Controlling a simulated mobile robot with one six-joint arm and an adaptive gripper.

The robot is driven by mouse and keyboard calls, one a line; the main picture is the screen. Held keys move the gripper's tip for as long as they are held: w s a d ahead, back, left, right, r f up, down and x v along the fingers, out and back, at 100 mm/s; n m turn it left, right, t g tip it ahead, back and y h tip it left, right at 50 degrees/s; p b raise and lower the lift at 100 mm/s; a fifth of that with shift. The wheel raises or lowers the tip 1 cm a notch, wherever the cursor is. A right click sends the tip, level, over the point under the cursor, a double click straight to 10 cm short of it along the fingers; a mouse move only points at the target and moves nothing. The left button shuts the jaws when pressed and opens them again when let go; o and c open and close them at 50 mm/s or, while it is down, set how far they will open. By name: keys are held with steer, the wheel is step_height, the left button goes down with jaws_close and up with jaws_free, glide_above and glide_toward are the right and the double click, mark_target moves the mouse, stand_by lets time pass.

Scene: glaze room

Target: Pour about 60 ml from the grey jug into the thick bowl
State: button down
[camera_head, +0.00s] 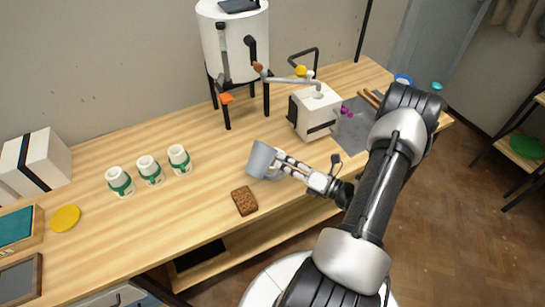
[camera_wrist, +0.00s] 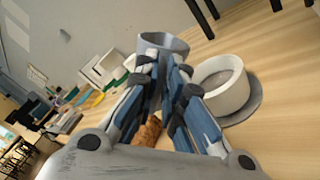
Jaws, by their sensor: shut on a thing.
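My gripper (camera_head: 287,164) is shut on the grey jug (camera_head: 261,158), which looks a little tilted. In the wrist view the jug (camera_wrist: 163,43) is between the fingertips, its rim showing. What is inside it cannot be made out. The thick bowl (camera_wrist: 224,92) is pale and thick-walled and sits on a grey disc (camera_wrist: 248,105), just right of the jug in the wrist view. No liquid stream shows. In the head view I cannot make out the bowl clearly; the jug and gripper seem to hide it.
A brown sponge-like block (camera_head: 244,201) lies near the table's front edge, close to the jug. Several white-and-green jars (camera_head: 150,169) stand to the left. A white tank on legs (camera_head: 234,45) and a white box-shaped device (camera_head: 315,111) stand behind. The table between jars and jug is clear.

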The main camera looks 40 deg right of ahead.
stand_by(0.4)
steer(key=shift+a+r+n, duration=0.1)
steer(key=shift+a+n, duration=0.1)
steer(key=shift+n, duration=0.7)
